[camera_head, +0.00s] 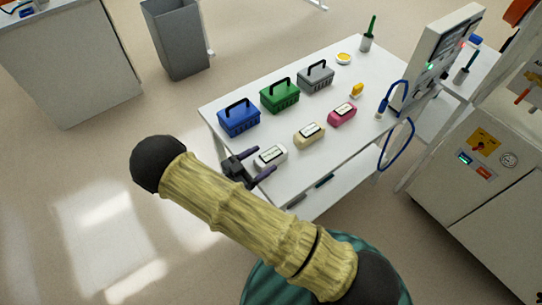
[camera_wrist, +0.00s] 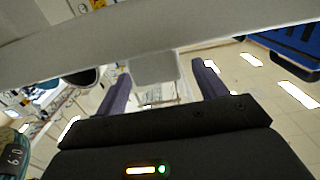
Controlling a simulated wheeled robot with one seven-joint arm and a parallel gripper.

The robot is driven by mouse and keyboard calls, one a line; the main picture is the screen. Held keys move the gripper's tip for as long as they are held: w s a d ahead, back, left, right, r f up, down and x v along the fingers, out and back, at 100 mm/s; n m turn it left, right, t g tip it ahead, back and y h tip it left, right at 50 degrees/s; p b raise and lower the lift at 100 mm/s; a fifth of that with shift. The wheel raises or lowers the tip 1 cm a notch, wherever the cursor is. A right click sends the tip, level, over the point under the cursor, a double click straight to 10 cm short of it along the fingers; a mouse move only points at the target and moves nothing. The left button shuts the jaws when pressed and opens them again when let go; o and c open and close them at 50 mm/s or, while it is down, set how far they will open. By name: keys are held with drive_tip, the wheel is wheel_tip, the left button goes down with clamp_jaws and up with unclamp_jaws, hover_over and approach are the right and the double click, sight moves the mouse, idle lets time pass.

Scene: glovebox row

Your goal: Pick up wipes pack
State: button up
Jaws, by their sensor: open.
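Three small packs with labelled tops lie in a slanting row on the white table: a white one (camera_head: 271,156), a beige one (camera_head: 309,136) and a pink one (camera_head: 342,114). I cannot read the labels, so I cannot tell by print which holds wipes. My gripper (camera_head: 264,161) is at the table's near left edge, its dark fingers open and pointing at the white pack, one on either side of its near end. In the wrist view the fingers (camera_wrist: 158,82) are spread, with a pale block (camera_wrist: 154,68) between and beyond them; it seems untouched.
Blue (camera_head: 239,118), green (camera_head: 280,94) and grey (camera_head: 315,76) handled boxes stand behind the packs. A yellow item (camera_head: 357,90), a yellow-filled dish (camera_head: 344,58) and a cup (camera_head: 366,42) stand farther back. A blue cable (camera_head: 398,140) hangs at the right edge.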

sight(267, 156)
drive_tip(key=x, duration=0.2)
drive_tip(key=shift+w+d+p, duration=0.25)
drive_tip(key=shift+d+p, duration=0.05)
drive_tip(key=c, duration=1.1)
drive_tip(key=shift+c, duration=0.2)
drive_tip(key=shift+r, duration=0.1)
wheel_tip(267, 156, up, 10)
drive_tip(key=shift+f+b, duration=0.1)
drive_tip(key=shift+b, duration=0.7)
